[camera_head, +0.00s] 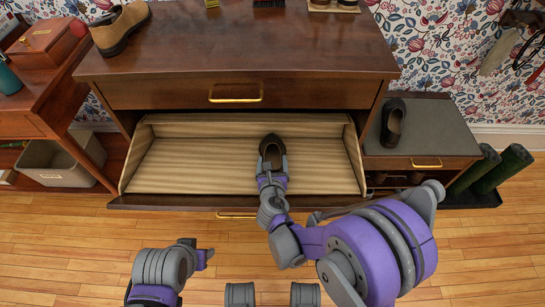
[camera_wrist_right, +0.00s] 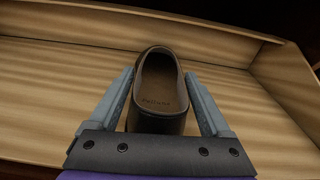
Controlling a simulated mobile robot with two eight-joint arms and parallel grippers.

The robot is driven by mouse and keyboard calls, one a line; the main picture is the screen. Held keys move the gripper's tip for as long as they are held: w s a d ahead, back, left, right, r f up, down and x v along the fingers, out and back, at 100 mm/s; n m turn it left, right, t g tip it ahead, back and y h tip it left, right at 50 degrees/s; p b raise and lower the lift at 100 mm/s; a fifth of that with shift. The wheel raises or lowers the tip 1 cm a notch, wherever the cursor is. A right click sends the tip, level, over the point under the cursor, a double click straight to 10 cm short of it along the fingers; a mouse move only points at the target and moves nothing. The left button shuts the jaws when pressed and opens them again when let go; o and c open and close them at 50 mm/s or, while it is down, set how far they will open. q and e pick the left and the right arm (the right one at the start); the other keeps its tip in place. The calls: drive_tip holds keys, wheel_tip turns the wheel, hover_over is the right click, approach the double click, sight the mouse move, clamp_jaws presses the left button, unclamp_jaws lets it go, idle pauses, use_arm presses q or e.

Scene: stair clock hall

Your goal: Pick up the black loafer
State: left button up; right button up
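A black loafer with a brown insole (camera_head: 272,148) lies in the open drawer, its opening facing up. In the right wrist view the loafer (camera_wrist_right: 160,95) sits between the two fingers, heel toward the palm. My right gripper (camera_head: 272,168) reaches into the drawer from the front. Its fingers (camera_wrist_right: 160,85) are apart, one on each side of the loafer, with narrow gaps beside the heel; contact at the tips is unclear.
The pulled-out drawer (camera_head: 200,165) has a striped lining and low walls around the loafer. The dresser top (camera_head: 220,45) overhangs it and bears a tan-and-black shoe (camera_head: 120,28). Another dark shoe (camera_head: 393,122) lies on the grey-topped bench (camera_head: 440,125) at right. A bin (camera_head: 60,163) stands at left.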

clamp_jaws()
idle(0.4)
